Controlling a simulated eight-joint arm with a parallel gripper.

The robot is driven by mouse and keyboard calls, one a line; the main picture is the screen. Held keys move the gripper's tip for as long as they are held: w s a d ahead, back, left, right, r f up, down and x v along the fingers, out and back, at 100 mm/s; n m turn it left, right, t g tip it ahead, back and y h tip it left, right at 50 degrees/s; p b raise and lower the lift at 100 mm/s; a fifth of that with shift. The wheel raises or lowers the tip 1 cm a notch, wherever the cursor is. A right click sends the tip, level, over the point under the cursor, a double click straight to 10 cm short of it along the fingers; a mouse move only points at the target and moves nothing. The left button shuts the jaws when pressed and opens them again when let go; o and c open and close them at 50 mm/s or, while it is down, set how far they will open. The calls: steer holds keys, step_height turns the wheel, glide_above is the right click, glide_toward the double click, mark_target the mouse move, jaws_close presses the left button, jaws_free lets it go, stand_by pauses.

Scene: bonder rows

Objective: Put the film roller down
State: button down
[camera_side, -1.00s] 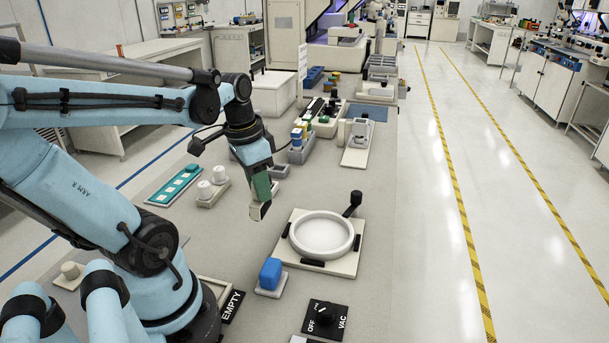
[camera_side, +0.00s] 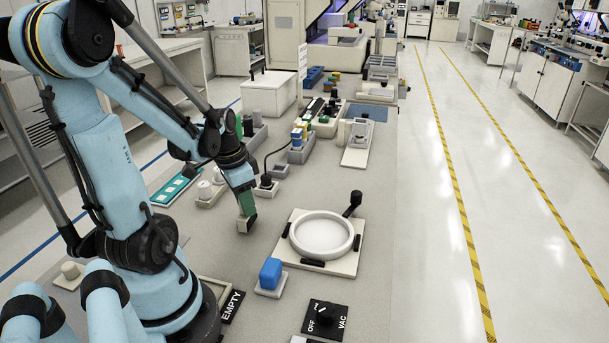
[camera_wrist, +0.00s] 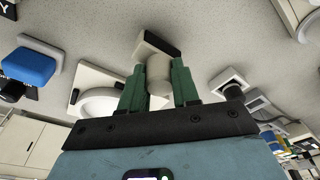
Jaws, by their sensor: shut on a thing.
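The film roller (camera_wrist: 157,70) shows in the wrist view as a cream barrel between my green fingers, with a cream and black bar at its far end. My gripper (camera_side: 245,203) is shut on it, fingers pointing down. In the side view the roller's end (camera_side: 247,224) shows just below the fingers, low over the grey bench. I cannot tell whether it touches the bench. The fingers hide part of the roller. The wrist view also shows my gripper (camera_wrist: 159,85).
A white ring on a plate (camera_side: 295,258) lies right of my gripper. A blue block (camera_side: 270,272) stands nearer the front. A small dark-based holder (camera_side: 266,188) with a cable stands behind, and a teal tray (camera_side: 175,187) lies to the left. Bare bench surrounds the roller.

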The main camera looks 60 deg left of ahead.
mark_target(239, 214)
steer(key=shift+f, duration=0.2)
steer(key=c, duration=0.8)
jaws_free()
steer(key=shift+r, duration=0.1)
step_height(239, 214, up, 12)
steer(key=s, duration=0.2)
steer(key=w+d+f+t, duration=0.1)
steer(key=w+d, duration=0.2)
steer(key=d, duration=0.3)
steer(key=w+d+f+t, duration=0.1)
steer(key=w+d+t, duration=0.1)
steer(key=d, duration=0.4)
steer(key=w+d+t, duration=0.2)
steer(key=w+d, duration=0.3)
steer(key=d, duration=0.2)
steer(key=shift+w+f, duration=0.1)
steer(key=shift+f, duration=0.3)
steer(key=shift+a, duration=0.1)
